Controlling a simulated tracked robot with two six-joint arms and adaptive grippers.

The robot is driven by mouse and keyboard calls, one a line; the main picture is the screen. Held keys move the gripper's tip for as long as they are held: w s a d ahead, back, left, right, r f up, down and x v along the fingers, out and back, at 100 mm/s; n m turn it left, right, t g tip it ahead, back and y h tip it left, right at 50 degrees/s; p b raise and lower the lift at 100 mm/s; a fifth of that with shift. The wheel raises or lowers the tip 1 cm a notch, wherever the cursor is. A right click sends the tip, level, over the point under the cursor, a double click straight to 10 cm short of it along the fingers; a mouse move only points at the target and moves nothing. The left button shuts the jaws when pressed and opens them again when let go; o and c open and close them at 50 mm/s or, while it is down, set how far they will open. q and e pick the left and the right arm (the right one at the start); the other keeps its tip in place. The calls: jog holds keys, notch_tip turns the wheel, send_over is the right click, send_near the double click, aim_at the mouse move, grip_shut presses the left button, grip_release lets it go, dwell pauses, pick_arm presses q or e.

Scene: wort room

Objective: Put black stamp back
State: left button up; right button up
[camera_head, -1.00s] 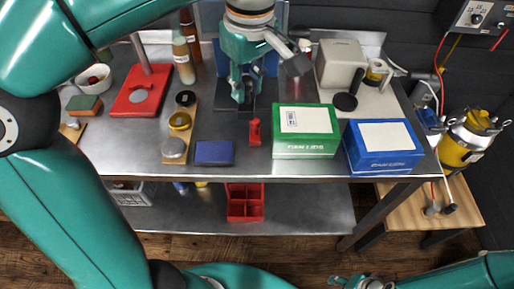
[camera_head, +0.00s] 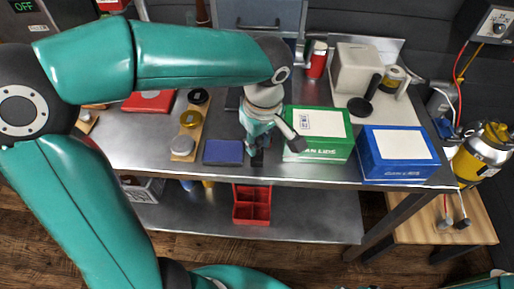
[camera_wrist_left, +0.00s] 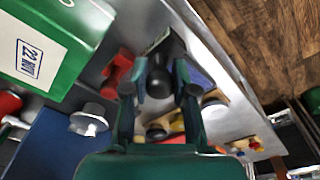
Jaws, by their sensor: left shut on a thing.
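My left gripper (camera_head: 257,158) is over the front of the steel bench, between the blue pad (camera_head: 224,151) and the green can-lid box (camera_head: 318,133). In the left wrist view my left gripper (camera_wrist_left: 163,92) is shut on the black stamp (camera_wrist_left: 162,72), whose dark rounded handle shows between the fingers. The far end of the stamp is partly hidden, and I cannot tell whether it touches the bench. My gripper hides the red stamp in the head view.
A blue box (camera_head: 397,155) stands right of the green box. A wooden strip with round tins (camera_head: 190,118) lies left of the blue pad. A red divided bin (camera_head: 252,205) is on the lower shelf. The bench's front edge (camera_head: 300,182) is close to my gripper.

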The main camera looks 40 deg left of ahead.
aim_at(258, 149)
pick_arm(q)
jog(key=shift+s+f, duration=0.1)
jog(key=shift+f, duration=1.5)
jog(key=shift+f, duration=0.15)
jog(key=o, duration=0.9)
notch_tip(258, 149, up, 12)
jog(key=d, duration=0.1)
jog(key=shift+s+p, duration=0.3)
